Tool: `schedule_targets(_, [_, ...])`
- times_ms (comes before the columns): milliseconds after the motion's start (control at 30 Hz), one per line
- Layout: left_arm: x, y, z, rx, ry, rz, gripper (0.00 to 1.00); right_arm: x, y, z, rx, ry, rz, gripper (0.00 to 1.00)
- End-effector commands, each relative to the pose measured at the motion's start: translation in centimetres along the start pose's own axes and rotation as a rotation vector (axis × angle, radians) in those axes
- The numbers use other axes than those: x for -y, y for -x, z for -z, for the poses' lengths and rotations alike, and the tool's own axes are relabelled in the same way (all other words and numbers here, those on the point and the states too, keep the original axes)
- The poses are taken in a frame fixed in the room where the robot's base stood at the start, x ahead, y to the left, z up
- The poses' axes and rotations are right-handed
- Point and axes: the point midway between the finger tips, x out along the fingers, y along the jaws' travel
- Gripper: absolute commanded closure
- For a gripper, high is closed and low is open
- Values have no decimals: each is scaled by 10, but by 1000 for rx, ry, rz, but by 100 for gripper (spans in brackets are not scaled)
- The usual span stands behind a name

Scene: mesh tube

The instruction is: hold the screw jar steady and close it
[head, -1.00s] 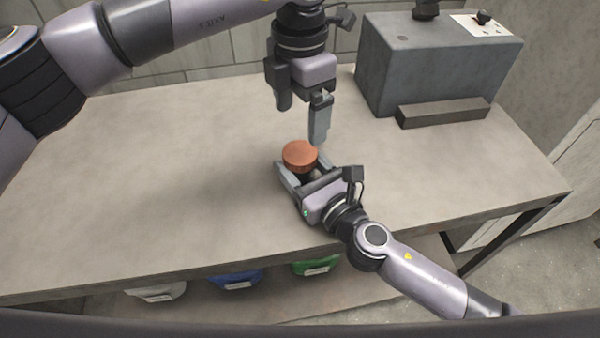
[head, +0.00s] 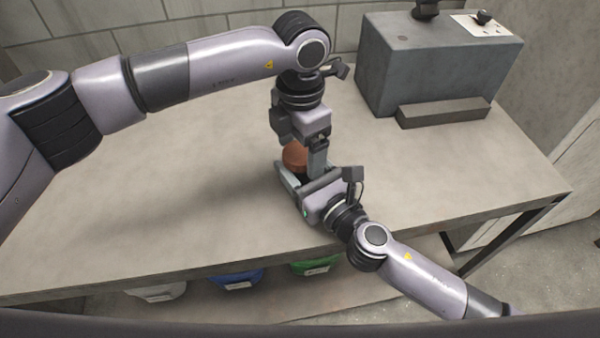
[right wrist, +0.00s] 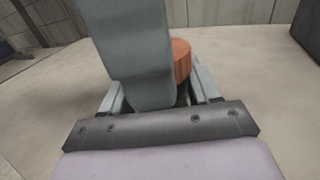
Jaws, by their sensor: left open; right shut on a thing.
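The screw jar's copper-brown lid (head: 294,157) shows between my two grippers on the table; it also shows in the right wrist view (right wrist: 181,60), partly behind a finger of my left gripper. The jar body under the lid is mostly hidden. My right gripper (head: 290,178) is low at the table, shut around the jar body. My left gripper (head: 299,153) points down from above, open, with its fingers at lid height. One finger stands on the near right side of the lid. I cannot tell whether the fingers touch the lid.
The grey table (head: 130,190) is clear to the left. A large grey box (head: 440,65) with a dark bar (head: 444,112) before it stands at the back right. White, blue (head: 236,278) and green (head: 316,265) containers sit below the table's front edge.

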Motion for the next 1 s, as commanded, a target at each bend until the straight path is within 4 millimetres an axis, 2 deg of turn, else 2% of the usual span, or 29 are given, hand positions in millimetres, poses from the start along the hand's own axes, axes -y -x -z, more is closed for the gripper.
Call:
schedule_targets(133, [0, 0, 0, 0, 0, 0, 13, 0, 0, 1, -1, 0, 0, 100])
schedule_targets(300, [0, 0, 0, 0, -1, 0, 69, 0, 0, 1, -1, 0, 0, 100])
schedule_targets(333, [0, 0, 0, 0, -1, 0, 71, 0, 0, 1, -1, 0, 0, 100])
schedule_targets(667, [0, 0, 0, 0, -6, 0, 72, 0, 0, 1, -1, 0, 0, 100])
schedule_targets(700, [0, 0, 0, 0, -6, 0, 33, 0, 0, 1, -1, 0, 0, 100])
schedule_targets(800, [0, 0, 0, 0, -6, 0, 6, 0, 0, 1, -1, 0, 0, 100])
schedule_targets(1000, [0, 0, 0, 0, -6, 0, 6, 0, 0, 1, -1, 0, 0, 100])
